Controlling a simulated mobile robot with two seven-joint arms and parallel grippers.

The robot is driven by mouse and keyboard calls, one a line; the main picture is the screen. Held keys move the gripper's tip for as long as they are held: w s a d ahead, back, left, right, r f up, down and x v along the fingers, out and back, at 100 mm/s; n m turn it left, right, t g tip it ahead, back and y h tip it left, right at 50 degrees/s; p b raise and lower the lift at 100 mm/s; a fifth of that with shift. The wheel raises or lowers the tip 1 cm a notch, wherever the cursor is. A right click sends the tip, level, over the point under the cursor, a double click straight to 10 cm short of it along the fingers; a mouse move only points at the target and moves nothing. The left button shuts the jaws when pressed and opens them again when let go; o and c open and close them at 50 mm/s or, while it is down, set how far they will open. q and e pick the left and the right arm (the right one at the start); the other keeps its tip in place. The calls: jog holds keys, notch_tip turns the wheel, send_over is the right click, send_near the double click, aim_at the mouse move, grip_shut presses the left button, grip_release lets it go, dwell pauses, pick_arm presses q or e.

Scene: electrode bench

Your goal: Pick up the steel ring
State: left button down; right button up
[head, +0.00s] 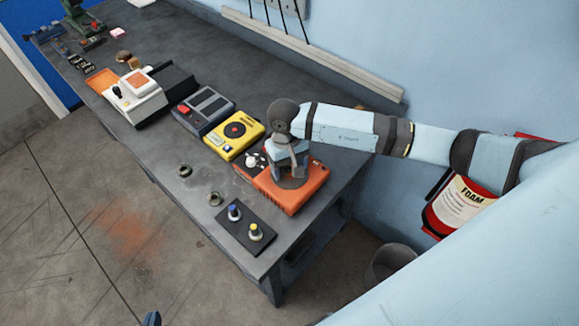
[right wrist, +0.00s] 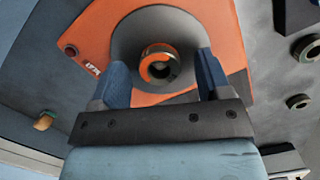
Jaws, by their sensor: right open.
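I cannot tell for certain which ring is the steel ring. A small round ring (right wrist: 160,66) with a shiny rim and orange tints sits in the middle of a grey round dish on the orange box (right wrist: 120,25). My right gripper (right wrist: 162,62) is open, its two blue fingers on either side of that ring with gaps between. In the head view my right gripper (head: 287,172) is over the orange box (head: 312,188) and hides the ring. Two more small rings (head: 185,170) (head: 215,198) lie on the bench. A blue tip of my left gripper (head: 152,318) shows at the bottom edge.
A black plate with blue and yellow knobs (head: 246,225) lies near the bench's front corner. A yellow device (head: 234,136), a grey device (head: 203,108) and a white machine (head: 134,100) stand further left. A red foam extinguisher (head: 460,205) stands right of the bench.

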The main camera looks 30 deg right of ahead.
jog(key=shift+f, duration=0.1)
jog(key=shift+c, duration=0.2)
jog(key=c, duration=1)
jog(key=shift+c, duration=0.6)
